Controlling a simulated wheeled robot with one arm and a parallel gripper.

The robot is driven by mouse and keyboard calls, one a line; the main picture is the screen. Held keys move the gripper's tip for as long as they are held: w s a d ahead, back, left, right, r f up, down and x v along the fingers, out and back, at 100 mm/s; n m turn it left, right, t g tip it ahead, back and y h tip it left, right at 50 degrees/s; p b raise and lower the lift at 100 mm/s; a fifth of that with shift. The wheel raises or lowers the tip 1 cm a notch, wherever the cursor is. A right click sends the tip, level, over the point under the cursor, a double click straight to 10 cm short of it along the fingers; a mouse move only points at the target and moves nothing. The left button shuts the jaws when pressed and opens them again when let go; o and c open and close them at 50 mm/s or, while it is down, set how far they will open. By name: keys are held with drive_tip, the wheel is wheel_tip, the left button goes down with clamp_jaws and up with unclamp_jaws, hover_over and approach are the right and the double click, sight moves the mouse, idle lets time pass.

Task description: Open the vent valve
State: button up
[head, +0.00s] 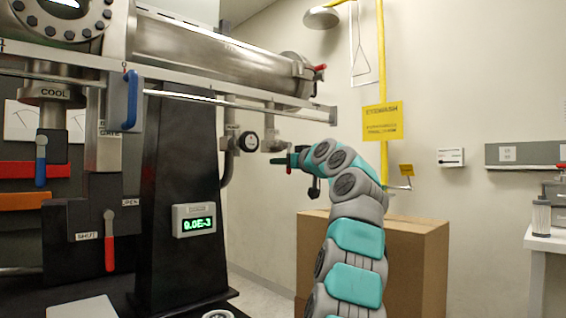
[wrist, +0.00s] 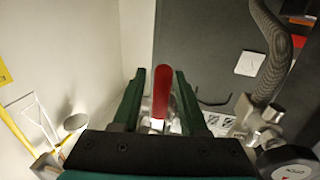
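A red lever handle (wrist: 162,92) stands upright between the fingers of my gripper (wrist: 160,76) in the wrist view. A pale metal fitting shows at the handle's lower end, partly hidden by my gripper. The two green fingers are apart, one on each side of the handle. The right finger is close to it and a gap shows on the left; I cannot tell contact. In the head view my gripper (head: 281,160) is beside a short metal pipe fitting (head: 274,143) under the big steel tube. The red handle cannot be made out clearly there.
A round black knob (head: 247,141) with piping (head: 228,150) is left of my gripper. The steel tube and rail (head: 245,101) run above. A cardboard box (head: 415,262) stands behind my arm, and a yellow eyewash pole (head: 381,70) is at the wall.

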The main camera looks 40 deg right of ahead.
clamp_jaws()
idle(1.2)
